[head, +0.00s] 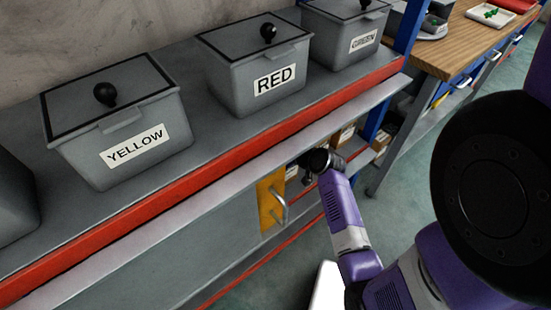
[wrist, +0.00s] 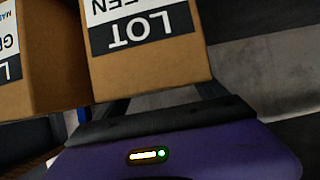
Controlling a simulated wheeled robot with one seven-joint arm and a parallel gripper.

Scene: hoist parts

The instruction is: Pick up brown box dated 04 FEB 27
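In the wrist view a brown box (wrist: 150,72) fills the upper middle. Its white and dark label is upside down and reads "LOT" and "EEN"; no date shows. A second brown box (wrist: 45,70) stands close on its left, its label cut off. My gripper (wrist: 165,98) has its two dark fingers spread apart, running up toward the lower edge of the middle box. The fingertips are hidden by that box, so I cannot tell whether they touch it. In the head view my forearm reaches into the lower shelf, and the gripper's tips are hidden there.
Grey lidded bins marked YELLOW (head: 120,140), RED (head: 258,75) and GREEN (head: 348,45) stand on the red-edged shelf (head: 190,184) above my arm. A yellow panel with a handle (head: 271,203) is left of my wrist. A wooden workbench (head: 465,45) stands right.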

